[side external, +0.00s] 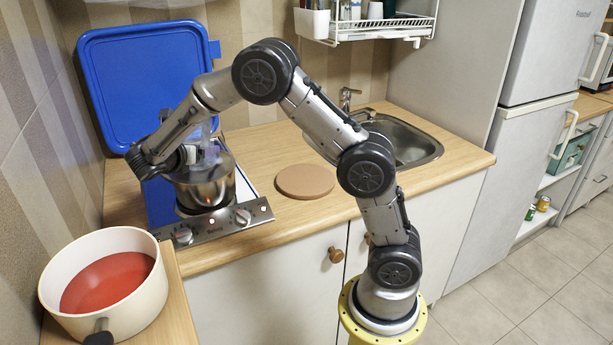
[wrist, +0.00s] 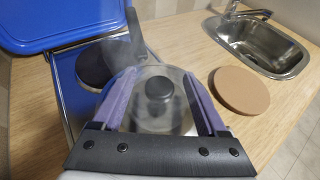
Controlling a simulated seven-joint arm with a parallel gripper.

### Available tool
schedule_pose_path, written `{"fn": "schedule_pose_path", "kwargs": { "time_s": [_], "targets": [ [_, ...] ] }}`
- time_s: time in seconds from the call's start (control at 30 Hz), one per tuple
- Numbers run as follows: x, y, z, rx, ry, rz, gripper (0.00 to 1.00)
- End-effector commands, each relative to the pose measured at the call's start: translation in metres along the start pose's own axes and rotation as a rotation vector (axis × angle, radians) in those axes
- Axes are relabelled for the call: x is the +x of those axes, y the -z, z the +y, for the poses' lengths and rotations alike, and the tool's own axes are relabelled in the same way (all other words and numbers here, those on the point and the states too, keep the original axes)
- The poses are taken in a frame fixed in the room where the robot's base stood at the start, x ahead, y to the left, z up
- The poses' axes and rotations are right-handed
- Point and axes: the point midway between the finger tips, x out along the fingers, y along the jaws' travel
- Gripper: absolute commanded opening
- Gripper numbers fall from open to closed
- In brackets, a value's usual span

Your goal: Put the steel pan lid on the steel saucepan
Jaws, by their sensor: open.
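The steel saucepan (side external: 205,190) stands on the front of the hob in the side view. The pan lid (side external: 212,160) is see-through with a dark knob and lies over the saucepan's mouth. It looks seated on the rim, but my gripper partly hides the contact. In the wrist view the lid (wrist: 170,116) shows with its black knob (wrist: 159,88) between my fingers. My gripper (wrist: 161,84) is open, with one finger on each side of the knob and a gap to it. In the side view my gripper (side external: 190,155) is just above the lid.
A raised blue hob cover (side external: 140,75) stands behind the hob. A round brown board (side external: 305,181) lies on the counter to the right, before the sink (side external: 400,140). A cream pot (side external: 105,285) with red contents stands front left. A dark burner (wrist: 95,68) is uncovered.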

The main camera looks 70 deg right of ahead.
Motion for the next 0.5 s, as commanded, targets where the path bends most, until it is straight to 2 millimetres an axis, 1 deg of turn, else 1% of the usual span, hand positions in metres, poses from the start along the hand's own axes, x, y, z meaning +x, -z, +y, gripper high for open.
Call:
{"fn": "schedule_pose_path", "kwargs": {
  "time_s": [0.17, 0.27, 0.37, 0.5],
  "targets": [
    [-0.003, 0.001, 0.000, -0.001, 0.000, 0.001, 0.75],
    [-0.013, 0.001, 0.001, -0.001, -0.002, 0.001, 0.75],
    [-0.030, 0.001, 0.001, -0.001, -0.004, 0.000, 0.75],
    [-0.061, 0.000, 0.001, 0.001, -0.006, 0.001, 0.75]
  ]
}}
